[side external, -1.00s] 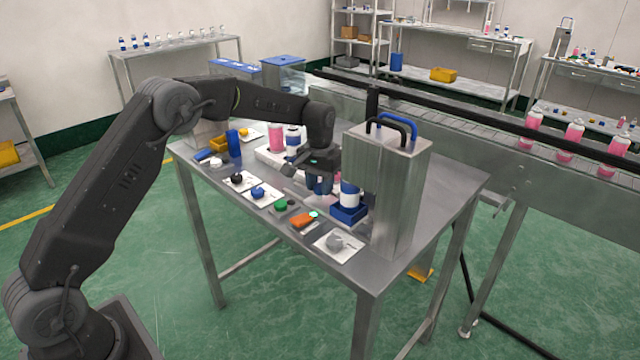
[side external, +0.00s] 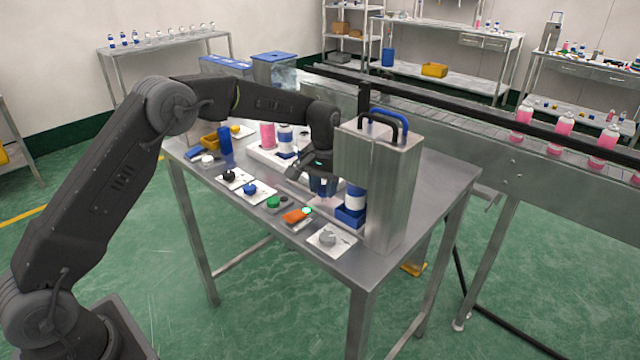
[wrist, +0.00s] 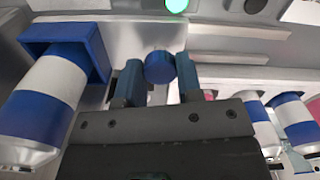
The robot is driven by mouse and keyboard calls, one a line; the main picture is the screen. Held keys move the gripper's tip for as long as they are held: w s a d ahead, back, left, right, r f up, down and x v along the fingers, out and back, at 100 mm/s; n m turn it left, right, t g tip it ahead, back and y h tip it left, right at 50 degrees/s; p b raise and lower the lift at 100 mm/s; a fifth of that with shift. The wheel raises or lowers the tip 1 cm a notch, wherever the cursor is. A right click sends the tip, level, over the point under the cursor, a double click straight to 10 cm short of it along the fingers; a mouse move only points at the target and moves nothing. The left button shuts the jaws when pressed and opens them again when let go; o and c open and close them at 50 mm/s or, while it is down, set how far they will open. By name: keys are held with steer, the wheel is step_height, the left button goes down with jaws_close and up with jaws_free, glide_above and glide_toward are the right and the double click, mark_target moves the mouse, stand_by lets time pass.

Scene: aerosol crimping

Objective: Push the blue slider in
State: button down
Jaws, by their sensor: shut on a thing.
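The blue slider (side external: 350,216) is a blue holder at the left foot of the metal crimping press (side external: 395,200). In the wrist view the blue slider (wrist: 93,38) is at upper left, around the end of the can (wrist: 48,88). My gripper (side external: 322,187) is low over the table, left of the slider. In the wrist view my gripper (wrist: 158,78) is shut on a round blue knob (wrist: 160,67), one finger on each side. The knob's link to the slider is not clear.
Knobs and buttons line the front table edge, including an orange switch (side external: 296,216) beside a lit green lamp (side external: 307,210) and a grey knob (side external: 328,238).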

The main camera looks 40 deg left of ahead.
steer(key=shift+d, duration=0.3)
steer(key=c, duration=1.1)
jaws_free()
steer(key=shift+c, duration=0.2)
steer(key=o, duration=0.4)
steer(key=shift+c, duration=0.2)
steer(key=shift+a+r, duration=0.1)
steer(key=shift+r, duration=0.05)
step_height(320, 180, up, 14)
steer(key=shift+f, duration=0.2)
